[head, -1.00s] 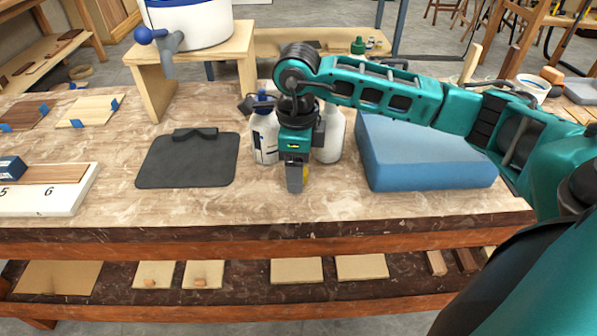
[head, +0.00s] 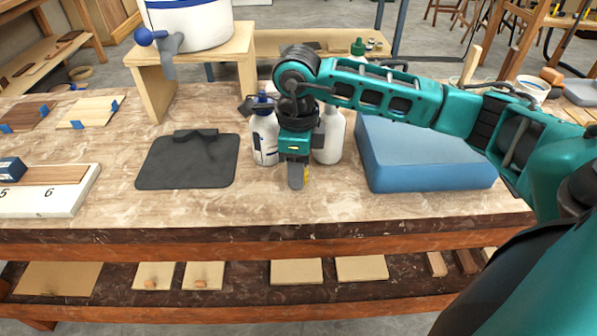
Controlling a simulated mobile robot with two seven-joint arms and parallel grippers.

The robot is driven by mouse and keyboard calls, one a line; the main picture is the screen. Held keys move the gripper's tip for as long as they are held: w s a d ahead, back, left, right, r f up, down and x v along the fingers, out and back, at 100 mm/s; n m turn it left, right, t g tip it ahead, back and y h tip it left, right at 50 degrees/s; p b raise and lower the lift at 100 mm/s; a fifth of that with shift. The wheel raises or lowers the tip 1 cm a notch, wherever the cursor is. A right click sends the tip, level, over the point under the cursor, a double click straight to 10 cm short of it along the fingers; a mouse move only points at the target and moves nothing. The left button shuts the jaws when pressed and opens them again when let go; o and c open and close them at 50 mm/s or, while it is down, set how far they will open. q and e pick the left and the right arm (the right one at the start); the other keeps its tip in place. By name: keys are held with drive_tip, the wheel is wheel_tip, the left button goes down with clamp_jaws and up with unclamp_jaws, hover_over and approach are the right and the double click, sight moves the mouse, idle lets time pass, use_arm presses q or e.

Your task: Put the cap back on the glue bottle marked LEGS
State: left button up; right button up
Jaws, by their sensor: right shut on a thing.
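Two white bottles stand side by side on the worktable behind my right gripper. The left bottle (head: 265,140) has a blue top; the right bottle (head: 330,138) is partly covered by my arm, and its top is hidden. I cannot read LEGS on either one. My right gripper (head: 298,178) points down in front of the bottles, a little above the tabletop. My left gripper is not in view.
A large blue block (head: 420,155) lies right of the bottles. A dark grey mat (head: 188,163) lies to the left, beside a numbered white board (head: 75,200). A wooden stand (head: 235,62) with a white pot (head: 190,22) is behind. The front tabletop is mostly clear.

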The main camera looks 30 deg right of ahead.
drive_tip(key=shift+r, duration=0.15)
use_arm(q)
drive_tip(key=p, duration=0.1)
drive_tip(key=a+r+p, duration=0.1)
drive_tip(key=p, duration=0.1)
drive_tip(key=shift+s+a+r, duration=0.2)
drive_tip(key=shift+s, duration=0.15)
use_arm(e)
wheel_tip(320, 180, up, 20)
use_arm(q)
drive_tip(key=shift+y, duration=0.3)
